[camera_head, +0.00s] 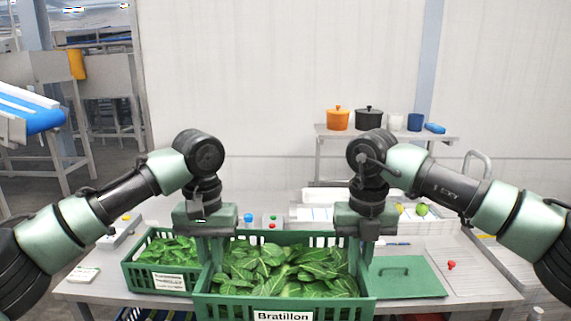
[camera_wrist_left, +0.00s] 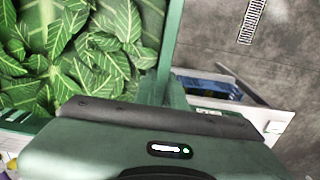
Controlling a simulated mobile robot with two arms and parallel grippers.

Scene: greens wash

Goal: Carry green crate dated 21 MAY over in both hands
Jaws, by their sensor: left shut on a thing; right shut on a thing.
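A large green crate (camera_head: 367,308) full of leafy greens is at the bottom middle of the head view, its front label reading "Bratillon". I cannot make out a date on it. My left gripper (camera_head: 210,252) is shut on its left wall and my right gripper (camera_head: 363,255) is shut on its right wall. The crate looks about level. Its underside is hidden, so I cannot tell whether it touches the table.
A smaller green crate (camera_head: 128,275) of greens with a label stands close at left on the steel table (camera_head: 95,289). A green board (camera_head: 415,283) with a handle lies at right, with a small red item (camera_head: 451,265) beyond it. Pots (camera_head: 338,120) stand on a back shelf.

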